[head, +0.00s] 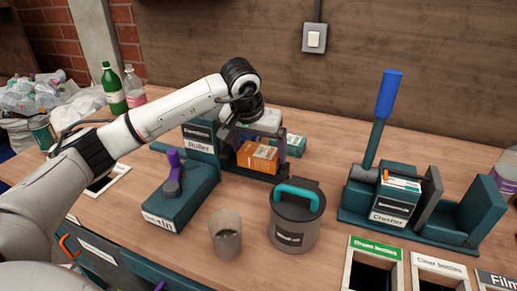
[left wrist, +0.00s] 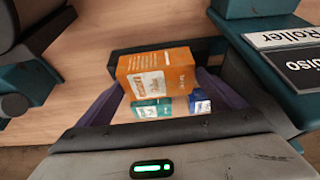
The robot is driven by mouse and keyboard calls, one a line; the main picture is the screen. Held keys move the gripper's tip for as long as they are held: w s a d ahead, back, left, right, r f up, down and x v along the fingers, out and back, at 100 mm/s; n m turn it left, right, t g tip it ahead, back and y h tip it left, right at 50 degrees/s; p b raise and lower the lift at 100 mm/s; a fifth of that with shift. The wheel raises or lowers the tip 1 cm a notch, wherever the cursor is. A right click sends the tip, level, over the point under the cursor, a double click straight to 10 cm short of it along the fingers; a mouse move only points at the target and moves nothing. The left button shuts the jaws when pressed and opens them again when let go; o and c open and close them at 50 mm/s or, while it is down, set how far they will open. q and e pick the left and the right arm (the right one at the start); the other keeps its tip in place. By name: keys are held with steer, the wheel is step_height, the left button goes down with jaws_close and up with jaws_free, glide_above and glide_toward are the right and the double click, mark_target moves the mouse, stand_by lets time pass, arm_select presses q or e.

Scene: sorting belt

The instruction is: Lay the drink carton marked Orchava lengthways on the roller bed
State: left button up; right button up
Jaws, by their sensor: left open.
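An orange carton (head: 258,157) stands at the roller station, whose dark frame (head: 232,168) shows around it. It also shows in the left wrist view (left wrist: 157,75); its print is too small to read. My left gripper (head: 257,138) is over this carton, open. In the left wrist view its purple fingers (left wrist: 163,92) are spread on either side of the carton; I cannot tell whether they touch it. A teal carton (head: 295,145) is just behind, to the right. The roller bed is largely hidden. My right gripper is not in view.
A teal unit with a purple handle (head: 172,182), a grey cup (head: 226,235) and a lidded pot (head: 295,228) stand in front. The crusher (head: 375,215) with a carton in it is at right. Bottles (head: 113,92) stand back left. Sorting openings (head: 374,255) line the front right.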

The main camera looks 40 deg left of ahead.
arm_select(q)
steer(key=v, duration=1)
steer(key=shift+r, duration=0.2)
